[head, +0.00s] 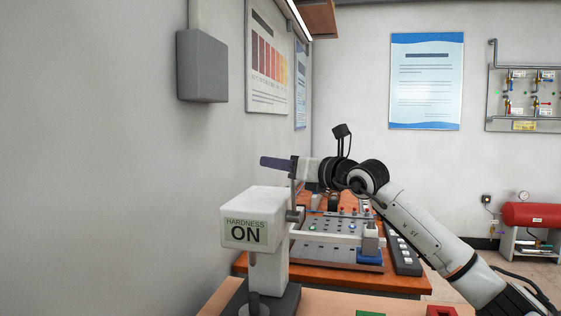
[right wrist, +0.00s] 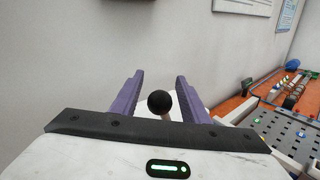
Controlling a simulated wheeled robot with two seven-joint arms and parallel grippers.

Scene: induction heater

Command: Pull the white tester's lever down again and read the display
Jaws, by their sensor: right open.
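The white tester (head: 268,203) stands at the front left on a dark base. Its display (head: 246,230) reads "HARDNESS ON". Its lever (head: 294,188) is a thin rod that stands up at the tester's right side. My right gripper (head: 277,163) is at the top of the lever, above the tester's head, with its purple fingers pointing left. In the right wrist view the lever's black ball knob (right wrist: 159,102) sits between the two open purple fingers, with a gap on each side. The knob is hidden in the head view. My left gripper is not in view.
A perforated plate (head: 335,229) with a blue block (head: 369,257) and a black strip with buttons (head: 401,250) lie on the orange bench behind the tester. A grey wall box (head: 202,66) hangs at the left. Green and red items show at the bottom edge.

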